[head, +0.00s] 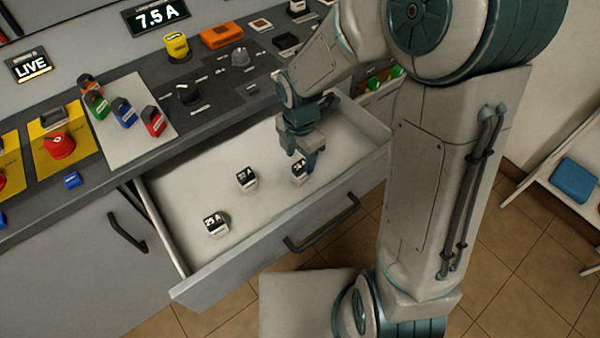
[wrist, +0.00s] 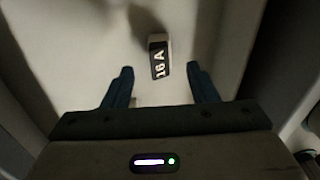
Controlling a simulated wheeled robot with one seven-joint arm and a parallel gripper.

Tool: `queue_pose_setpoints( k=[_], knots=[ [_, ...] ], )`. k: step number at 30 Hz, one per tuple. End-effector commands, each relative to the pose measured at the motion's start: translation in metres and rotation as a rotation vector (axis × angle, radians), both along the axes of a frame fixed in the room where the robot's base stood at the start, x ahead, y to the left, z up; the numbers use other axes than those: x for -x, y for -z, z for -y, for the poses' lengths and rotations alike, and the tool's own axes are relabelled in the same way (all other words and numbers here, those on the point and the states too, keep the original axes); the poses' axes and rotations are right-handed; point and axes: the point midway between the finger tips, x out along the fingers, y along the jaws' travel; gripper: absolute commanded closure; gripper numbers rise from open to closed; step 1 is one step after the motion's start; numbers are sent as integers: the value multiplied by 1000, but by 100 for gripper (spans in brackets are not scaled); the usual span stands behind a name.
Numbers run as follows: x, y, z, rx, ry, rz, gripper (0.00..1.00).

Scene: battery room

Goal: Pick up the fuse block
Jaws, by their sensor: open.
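An open drawer (head: 180,195) holds three small fuse blocks with black labelled tops and white sides. The left one (head: 216,223) reads 25 A. The middle one (head: 247,179) has a label too small to read surely. The right one (head: 298,173) is partly hidden by my gripper (head: 308,160). In the wrist view the fuse block near my gripper (wrist: 160,70) reads 16 A (wrist: 159,58). It lies between and slightly beyond the two open fingertips, with a gap on each side. My gripper is open and holds nothing.
The drawer front has a dark handle (head: 322,224). The console above bears several coloured blocks on a pale plate (head: 125,145), knobs, a red button (head: 59,145) and a display reading 7.5 A (head: 157,15). A shelf with a blue item (head: 575,180) stands at right.

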Motion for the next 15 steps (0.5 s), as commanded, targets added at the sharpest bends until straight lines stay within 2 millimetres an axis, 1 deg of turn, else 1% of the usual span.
queue_pose_setpoints(
  k=[6, 9, 12, 15],
  knots=[
    [0, 34, 1, 1, -2, -4, 47],
    [0, 45, 1, 1, 0, -3, 47],
    [0, 50, 1, 1, 0, -1, 47],
    [-1, 51, 1, 0, 1, 0, 47]
  ],
)
